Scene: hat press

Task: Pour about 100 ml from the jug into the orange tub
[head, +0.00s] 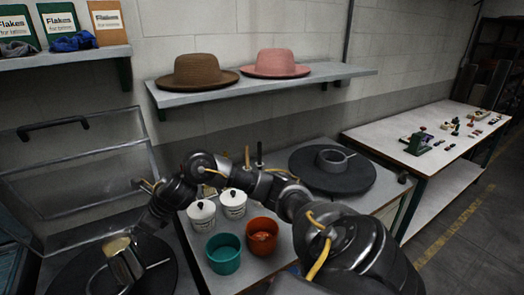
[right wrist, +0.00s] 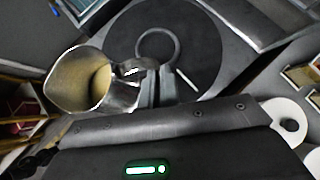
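The metal jug (head: 124,262) is at the lower left of the head view, over the left dark disc, with a beige content or interior at its mouth. My right arm reaches across from the right. In the right wrist view, my right gripper (right wrist: 158,88) is shut on the handle of the jug (right wrist: 68,80). The gap between jug and disc cannot be judged. The orange tub (head: 262,231) stands on the bench right of the jug, well apart from it, with some reddish-brown stuff inside. My left gripper is not in view.
A teal tub (head: 223,254) stands beside the orange one, with two white lidded pots (head: 202,217) (head: 233,204) behind. The left dark disc (head: 75,275) lies below a clear raised cover (head: 75,190). Another dark disc (head: 305,178) is at right. Two hats sit on the shelf (head: 340,73).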

